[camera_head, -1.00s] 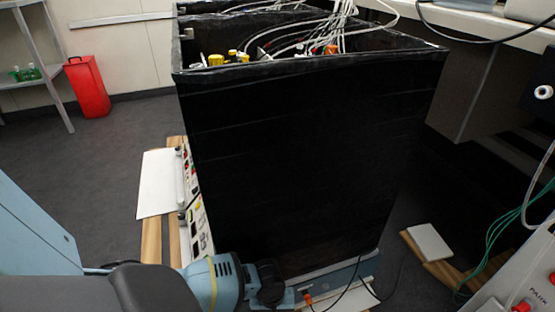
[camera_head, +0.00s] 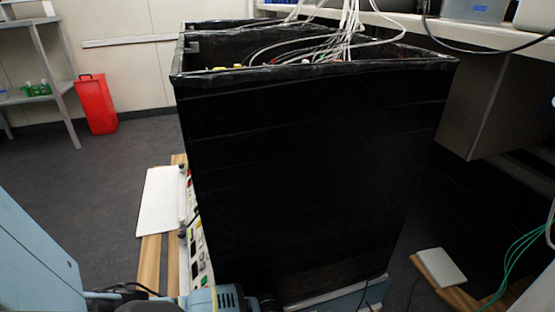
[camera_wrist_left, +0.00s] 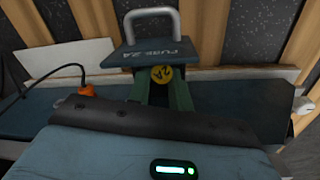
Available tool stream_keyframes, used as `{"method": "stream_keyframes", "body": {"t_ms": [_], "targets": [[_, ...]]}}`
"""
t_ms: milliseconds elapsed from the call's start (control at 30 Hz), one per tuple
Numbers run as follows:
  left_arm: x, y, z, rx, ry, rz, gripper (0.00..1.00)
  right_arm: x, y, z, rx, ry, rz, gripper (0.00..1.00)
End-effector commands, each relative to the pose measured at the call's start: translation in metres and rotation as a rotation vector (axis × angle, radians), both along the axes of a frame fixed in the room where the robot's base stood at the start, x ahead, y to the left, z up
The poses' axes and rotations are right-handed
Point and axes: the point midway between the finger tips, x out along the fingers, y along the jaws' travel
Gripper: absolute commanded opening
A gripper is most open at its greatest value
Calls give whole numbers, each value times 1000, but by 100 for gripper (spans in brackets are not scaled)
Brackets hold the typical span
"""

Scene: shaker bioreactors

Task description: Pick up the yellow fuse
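The yellow fuse (camera_wrist_left: 161,74) shows in the left wrist view as a small round yellow face marked 2A. In the head view only part of my left wrist shows at the bottom edge, and the fuse is not visible. My right gripper is not in view.
A grey handle (camera_wrist_left: 152,18) rises from the fuse panel. An orange plug (camera_wrist_left: 87,90) with a black cable is on its left. A large black box (camera_head: 310,170) with cables fills the head view. A red container (camera_head: 96,104) stands on the floor behind left.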

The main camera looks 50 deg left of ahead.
Motion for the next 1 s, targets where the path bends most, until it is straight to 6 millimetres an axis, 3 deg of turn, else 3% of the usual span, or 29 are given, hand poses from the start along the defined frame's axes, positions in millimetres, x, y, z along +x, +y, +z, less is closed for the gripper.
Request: {"method": "stream_keyframes", "body": {"t_ms": [100,467,1000], "targets": [[0,0,0,-1,1,0,0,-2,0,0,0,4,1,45],[0,0,4,-1,1,0,0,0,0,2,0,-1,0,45],[0,0,87,-1,-2,-1,0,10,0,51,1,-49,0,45]]}}
